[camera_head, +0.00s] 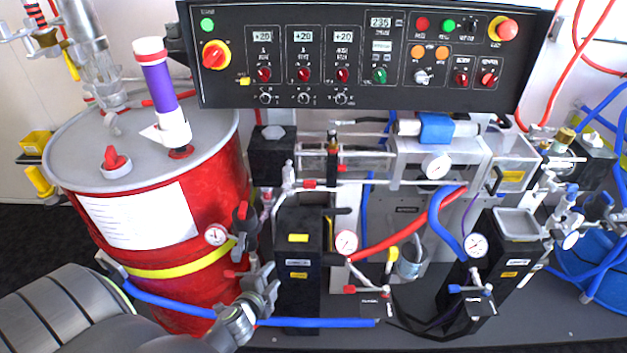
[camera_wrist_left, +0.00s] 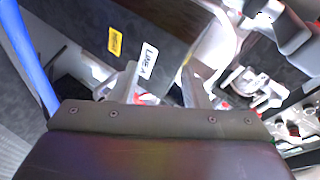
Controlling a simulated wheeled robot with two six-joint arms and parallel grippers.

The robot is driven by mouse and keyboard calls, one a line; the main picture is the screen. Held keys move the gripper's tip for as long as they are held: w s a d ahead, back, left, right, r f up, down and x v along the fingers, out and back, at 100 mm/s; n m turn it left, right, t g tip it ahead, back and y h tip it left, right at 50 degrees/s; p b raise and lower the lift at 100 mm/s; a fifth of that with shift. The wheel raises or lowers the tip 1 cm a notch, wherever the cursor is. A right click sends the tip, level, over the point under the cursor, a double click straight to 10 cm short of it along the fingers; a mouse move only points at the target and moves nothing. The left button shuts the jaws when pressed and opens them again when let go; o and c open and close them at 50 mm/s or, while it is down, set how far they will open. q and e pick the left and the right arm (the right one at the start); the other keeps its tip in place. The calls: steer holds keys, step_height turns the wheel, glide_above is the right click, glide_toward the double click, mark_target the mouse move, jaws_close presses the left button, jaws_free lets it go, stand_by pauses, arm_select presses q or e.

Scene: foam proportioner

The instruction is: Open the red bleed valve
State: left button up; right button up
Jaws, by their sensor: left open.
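My left gripper (camera_head: 270,281) comes in from the lower left, in front of the drum and beside the black block (camera_head: 297,255) with yellow labels. In the left wrist view its two pale fingers (camera_wrist_left: 161,88) are apart with nothing clearly held between them. The black block labelled LINE A (camera_wrist_left: 140,40) lies just beyond the fingertips. A small red handle (camera_head: 350,289) sits on a fitting below the gauge, right of that block and apart from my gripper. I cannot tell for sure whether it is the bleed valve. My right gripper does not show.
The red drum (camera_head: 150,255) with a yellow band stands left. A blue hose (camera_head: 320,323) runs low past my gripper. A second black block (camera_head: 490,270) and gauges stand right. The control panel (camera_head: 360,60) overhangs at the top.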

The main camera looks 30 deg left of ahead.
mark_target(308, 186)
arm_select(q)
steer(key=w+d+r+m+t, duration=0.1)
steer(key=w+r+m+t, duration=0.15)
steer(key=r, duration=0.65)
steer(key=w+d+r+m+t, duration=0.1)
steer(key=w+r+m+t, duration=0.15)
steer(key=r, duration=0.75)
steer(key=shift+h, duration=0.3)
steer(key=w, duration=0.5)
steer(key=w+a, duration=0.1)
steer(key=w, duration=0.4)
steer(key=w+a+p, duration=0.1)
steer(key=w, duration=0.3)
steer(key=shift+w+a+f, duration=0.1)
steer(key=shift+w+f, duration=0.1)
steer(key=shift+w, duration=0.2)
steer(key=shift+w+a, duration=0.1)
steer(key=shift+w, duration=0.6)
jaws_close()
